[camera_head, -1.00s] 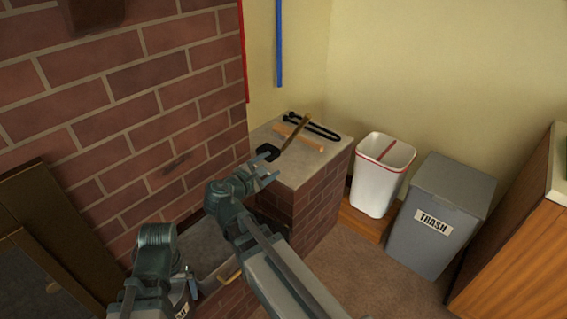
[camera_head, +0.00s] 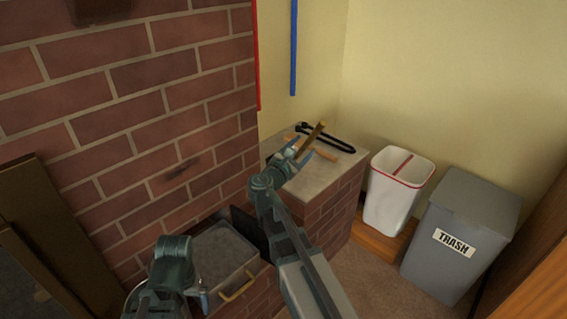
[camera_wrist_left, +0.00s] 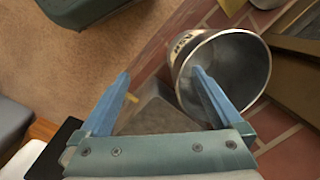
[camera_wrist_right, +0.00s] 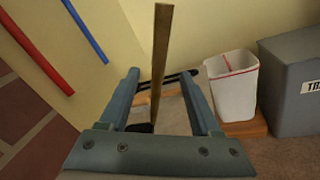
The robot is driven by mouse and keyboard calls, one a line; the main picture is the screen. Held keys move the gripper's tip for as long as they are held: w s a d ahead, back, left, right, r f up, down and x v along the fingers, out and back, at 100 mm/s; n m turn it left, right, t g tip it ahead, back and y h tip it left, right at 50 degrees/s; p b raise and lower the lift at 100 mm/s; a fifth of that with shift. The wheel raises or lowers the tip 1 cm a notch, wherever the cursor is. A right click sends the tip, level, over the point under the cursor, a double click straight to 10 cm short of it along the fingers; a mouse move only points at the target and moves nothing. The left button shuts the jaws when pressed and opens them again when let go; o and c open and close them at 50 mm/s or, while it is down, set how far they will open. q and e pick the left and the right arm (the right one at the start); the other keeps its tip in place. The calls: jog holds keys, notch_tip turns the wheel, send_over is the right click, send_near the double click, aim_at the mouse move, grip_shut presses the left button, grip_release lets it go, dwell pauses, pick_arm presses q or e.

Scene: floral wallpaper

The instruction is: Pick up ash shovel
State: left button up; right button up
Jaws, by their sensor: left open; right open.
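The ash shovel shows as a long brown-gold handle (camera_head: 312,138) above the brick ledge. My right gripper (camera_head: 299,151) is over the ledge, open, at the handle. In the right wrist view the handle (camera_wrist_right: 161,55) runs up between the two open fingers (camera_wrist_right: 160,85). A small dark part at its lower end (camera_wrist_right: 138,128) is mostly hidden behind the gripper. I cannot tell whether the fingers touch the handle. My left gripper (camera_wrist_left: 160,85) is open and empty, with a metal bucket (camera_wrist_left: 245,45) beyond its right finger.
Black tongs (camera_head: 340,150) and a light wooden stick (camera_head: 333,143) lie on the ledge (camera_head: 312,180). A white bin (camera_head: 393,205) and a grey trash can (camera_head: 455,215) stand right of it. A grey tray with a yellow handle (camera_head: 238,287) is below. A brick wall (camera_head: 130,130) rises at left.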

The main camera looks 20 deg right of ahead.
aim_at(310, 140)
jog(key=shift+x, duration=3.3)
jog(key=shift+a, duration=0.1)
grip_shut()
